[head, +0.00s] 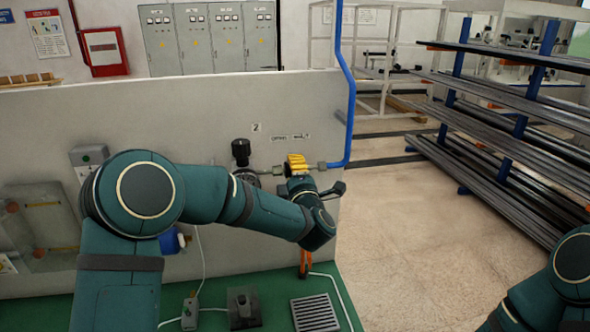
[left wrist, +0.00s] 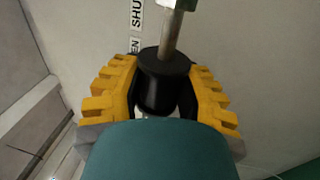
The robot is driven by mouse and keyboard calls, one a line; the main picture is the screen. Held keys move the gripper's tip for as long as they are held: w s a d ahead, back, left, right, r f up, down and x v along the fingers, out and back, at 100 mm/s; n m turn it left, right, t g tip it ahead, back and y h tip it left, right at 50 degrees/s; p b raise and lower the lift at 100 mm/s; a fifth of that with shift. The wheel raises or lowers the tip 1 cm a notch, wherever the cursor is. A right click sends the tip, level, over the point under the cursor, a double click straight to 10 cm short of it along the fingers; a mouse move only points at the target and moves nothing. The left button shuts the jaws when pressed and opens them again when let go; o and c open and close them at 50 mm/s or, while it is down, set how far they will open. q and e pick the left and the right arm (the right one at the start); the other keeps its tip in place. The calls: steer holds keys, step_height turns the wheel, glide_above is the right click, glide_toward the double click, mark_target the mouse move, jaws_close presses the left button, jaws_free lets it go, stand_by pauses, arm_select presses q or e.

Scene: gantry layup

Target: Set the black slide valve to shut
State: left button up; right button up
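The black slide valve (left wrist: 164,82) shows in the left wrist view as a flanged black sleeve on a metal pipe, between my yellow fingers. My left gripper (left wrist: 164,92) has a finger on each side of it, and the dark pads look pressed against the sleeve. In the head view my left gripper (head: 297,165) is at the pipe in front of the grey panel, and its fingers hide the sleeve. A SHUT label (left wrist: 137,12) lies towards the top of the wrist view, with a partly hidden label ending in EN (left wrist: 134,46) below it. My right gripper is out of view.
A black-knobbed fitting (head: 240,152) stands on the line just left of my gripper. A blue pipe (head: 349,90) rises at the panel's right edge. A green bench (head: 275,285) with a grey grate (head: 314,313) lies below. A bar rack (head: 510,145) stands at right beyond open floor.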

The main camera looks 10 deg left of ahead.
mark_target(309, 169)
arm_select(q)
steer(key=shift+w+d+b, duration=0.15)
steer(key=shift+d+b, duration=0.35)
jaws_close()
steer(key=shift+w+d+f+b, duration=0.1)
steer(key=shift+w+d+b, duration=0.15)
steer(key=shift+d+b, duration=0.25)
steer(key=shift+w+d+b, duration=0.2)
steer(key=shift+d+b, duration=0.1)
steer(key=shift+d, duration=0.35)
steer(key=o, duration=1)
jaws_free()
steer(key=shift+c, duration=0.2)
steer(key=shift+o, duration=0.6)
steer(key=shift+d, duration=0.15)
steer(key=v, duration=1.2)
